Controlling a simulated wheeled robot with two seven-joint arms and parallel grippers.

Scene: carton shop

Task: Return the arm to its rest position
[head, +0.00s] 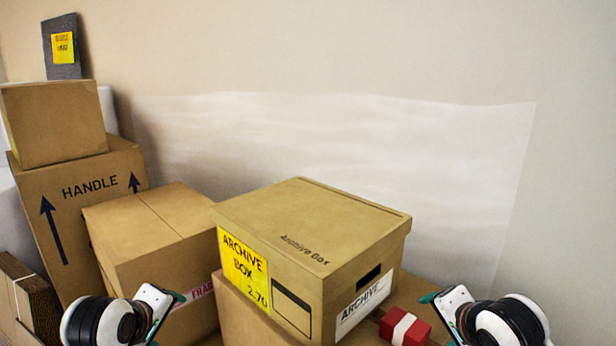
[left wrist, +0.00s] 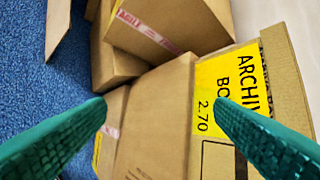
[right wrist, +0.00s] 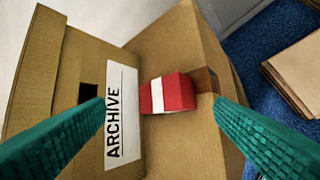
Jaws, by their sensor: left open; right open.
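My left gripper (head: 165,306) is at the lower left in the head view, beside the archive box (head: 325,212) and apart from it. In the left wrist view its two green fingers (left wrist: 160,105) are spread wide with nothing between them. My right gripper (head: 440,302) is at the lower right in the head view, to the right of the archive box. In the right wrist view its green fingers (right wrist: 160,105) are also spread and empty. The red block with a white band (right wrist: 168,93) lies beyond them on a carton, next to the archive box.
The lidded archive box stands on a larger carton (head: 243,312). A carton with a FRAGILE label (head: 150,235) is to its left. A HANDLE carton (head: 80,205) bears a smaller box (head: 52,122). Flat cardboard (right wrist: 297,72) lies on the blue floor (right wrist: 262,45).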

